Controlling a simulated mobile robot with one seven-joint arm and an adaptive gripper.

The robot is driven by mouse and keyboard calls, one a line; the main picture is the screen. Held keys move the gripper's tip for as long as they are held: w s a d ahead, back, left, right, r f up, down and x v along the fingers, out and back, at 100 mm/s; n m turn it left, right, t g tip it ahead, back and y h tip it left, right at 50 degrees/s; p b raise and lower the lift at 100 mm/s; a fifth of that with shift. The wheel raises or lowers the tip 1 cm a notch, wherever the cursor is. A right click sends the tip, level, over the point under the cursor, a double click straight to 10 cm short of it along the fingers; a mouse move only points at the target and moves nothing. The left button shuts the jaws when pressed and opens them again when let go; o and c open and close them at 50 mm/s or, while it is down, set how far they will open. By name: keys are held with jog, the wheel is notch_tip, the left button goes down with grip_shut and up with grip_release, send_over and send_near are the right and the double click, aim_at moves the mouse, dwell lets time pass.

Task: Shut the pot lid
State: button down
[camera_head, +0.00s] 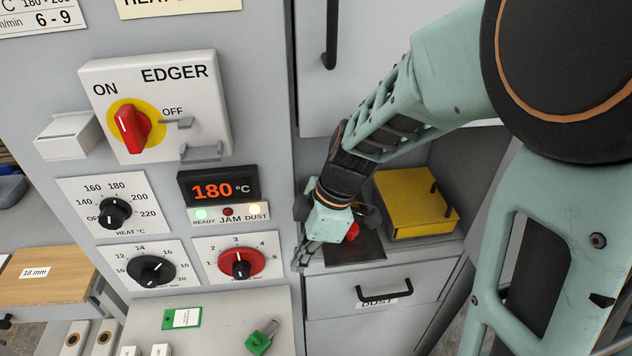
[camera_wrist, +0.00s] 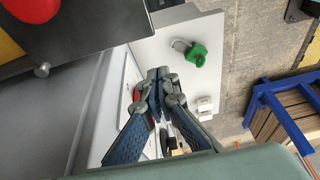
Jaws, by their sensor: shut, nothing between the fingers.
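A yellow box-like thing (camera_head: 408,200) with a black handle on its right part sits in the recess right of the control panel. It may be the pot with its lid; I cannot tell whether the lid is fully down. A yellow corner (camera_wrist: 8,46) also shows in the wrist view. A dark plate (camera_head: 368,250) lies in front of it, with a red knob-like part (camera_head: 352,232) above it. My gripper (camera_head: 303,262) is shut and empty, pointing down at the recess's left front edge, left of the yellow thing and apart from it. Its closed fingers (camera_wrist: 160,76) show in the wrist view.
The control panel with the EDGER switch (camera_head: 134,128) and dials stands close to the left of my gripper. A drawer with a black handle (camera_head: 384,294) is below the recess. A green padlock (camera_head: 261,338) lies on the ledge at lower left.

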aim_at(346, 255)
jog(key=shift+w+d+p, duration=0.2)
jog(key=shift+d+p, duration=0.05)
jog(key=shift+d, duration=0.75)
jog(key=shift+w+d+p, duration=0.2)
jog(key=shift+d, duration=0.8)
jog(key=shift+r, duration=0.1)
jog(key=shift+w+d+f+n+b, duration=0.15)
jog(key=shift+d+n+b, duration=0.2)
jog(key=shift+b, duration=0.25)
jog(key=shift+w+d+f+n+b, duration=0.1)
jog(key=shift+d+n+b, duration=0.15)
jog(key=shift+d+b, duration=0.45)
jog(key=shift+b, duration=0.25)
jog(key=shift+w+d+r+b, duration=0.1)
jog(key=shift+w+d+b, duration=0.1)
jog(key=shift+d+b, duration=0.25)
jog(key=shift+w+d+b, duration=0.2)
jog(key=shift+d+b, duration=0.15)
jog(key=shift+d, duration=0.2)
jog(key=shift+w+d+r+b, duration=0.1)
jog(key=shift+w+d+b, duration=0.45)
jog(key=shift+d, duration=0.3)
